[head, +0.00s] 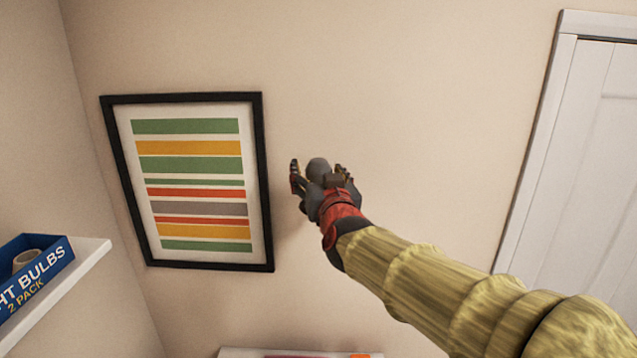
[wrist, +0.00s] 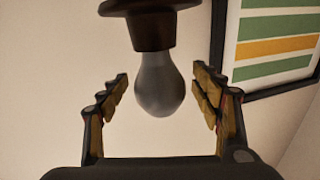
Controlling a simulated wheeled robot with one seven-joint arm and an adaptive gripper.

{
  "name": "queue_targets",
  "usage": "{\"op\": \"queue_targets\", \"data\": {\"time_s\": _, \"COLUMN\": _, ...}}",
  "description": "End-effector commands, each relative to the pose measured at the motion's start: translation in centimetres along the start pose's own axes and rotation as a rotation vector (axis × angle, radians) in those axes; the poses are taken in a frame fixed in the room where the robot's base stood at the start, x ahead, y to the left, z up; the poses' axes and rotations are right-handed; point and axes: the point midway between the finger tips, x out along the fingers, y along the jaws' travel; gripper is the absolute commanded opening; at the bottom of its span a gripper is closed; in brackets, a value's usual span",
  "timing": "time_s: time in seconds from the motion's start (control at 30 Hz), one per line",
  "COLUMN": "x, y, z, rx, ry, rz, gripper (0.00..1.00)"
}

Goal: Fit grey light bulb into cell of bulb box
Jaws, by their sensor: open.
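The grey light bulb (wrist: 160,88) shows in the wrist view, hanging glass end down from a dark brown socket (wrist: 152,28). My gripper (wrist: 160,76) is open, with one finger on each side of the bulb and a visible gap on both sides. In the head view my gripper (head: 318,168) is raised in front of the wall, with a dark grey rounded shape between its fingers; I cannot tell there whether it is bulb or socket. The blue bulb box (head: 38,275), lettered "2 PACK", is at the left edge, partly cut off. One round cell (head: 27,259) shows in its top.
The box stands on a white shelf (head: 85,265) at the left. A black-framed striped picture (head: 268,190) hangs on the wall left of my gripper. A white door (head: 570,150) is at the right. A pale surface edge (head: 235,352) shows at the bottom.

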Motion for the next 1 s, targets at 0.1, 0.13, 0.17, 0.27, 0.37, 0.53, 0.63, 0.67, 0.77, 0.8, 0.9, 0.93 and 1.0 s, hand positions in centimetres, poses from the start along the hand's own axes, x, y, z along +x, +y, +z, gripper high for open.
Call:
{"op": "queue_targets", "data": {"time_s": 0.1, "x": -0.03, "y": 0.01, "z": 0.01, "rx": 0.0, "ry": 0.0, "rz": 0.0, "gripper": 0.65}}
{"op": "queue_targets", "data": {"time_s": 0.13, "x": -0.03, "y": 0.01, "z": 0.02, "rx": 0.0, "ry": 0.0, "rz": 0.0, "gripper": 0.64}}
{"op": "queue_targets", "data": {"time_s": 0.17, "x": -0.03, "y": 0.01, "z": 0.02, "rx": 0.0, "ry": 0.0, "rz": 0.0, "gripper": 0.62}}
{"op": "queue_targets", "data": {"time_s": 0.27, "x": -0.03, "y": 0.02, "z": 0.02, "rx": 0.0, "ry": 0.0, "rz": 0.0, "gripper": 0.56}}
{"op": "queue_targets", "data": {"time_s": 0.37, "x": -0.04, "y": 0.01, "z": 0.02, "rx": 0.0, "ry": 0.0, "rz": 0.0, "gripper": 0.51}}
{"op": "queue_targets", "data": {"time_s": 0.53, "x": -0.04, "y": 0.02, "z": 0.01, "rx": 0.001, "ry": 0.0, "rz": 0.0, "gripper": 0.41}}
{"op": "queue_targets", "data": {"time_s": 0.63, "x": -0.04, "y": 0.02, "z": 0.01, "rx": 0.001, "ry": 0.0, "rz": 0.0, "gripper": 0.35}}
{"op": "queue_targets", "data": {"time_s": 0.67, "x": -0.04, "y": 0.02, "z": 0.01, "rx": 0.001, "ry": 0.0, "rz": 0.0, "gripper": 0.34}}
{"op": "queue_targets", "data": {"time_s": 0.77, "x": -0.04, "y": 0.01, "z": 0.02, "rx": 0.001, "ry": 0.0, "rz": 0.0, "gripper": 0.28}}
{"op": "queue_targets", "data": {"time_s": 0.8, "x": -0.05, "y": 0.01, "z": -0.01, "rx": 0.001, "ry": 0.0, "rz": 0.0, "gripper": 0.28}}
{"op": "queue_targets", "data": {"time_s": 0.9, "x": -0.05, "y": 0.01, "z": 0.0, "rx": 0.001, "ry": 0.0, "rz": 0.0, "gripper": 0.28}}
{"op": "queue_targets", "data": {"time_s": 0.93, "x": -0.05, "y": 0.01, "z": 0.0, "rx": 0.001, "ry": 0.0, "rz": 0.0, "gripper": 0.28}}
{"op": "queue_targets", "data": {"time_s": 1.0, "x": -0.04, "y": 0.01, "z": -0.06, "rx": 0.001, "ry": 0.0, "rz": 0.0, "gripper": 0.28}}
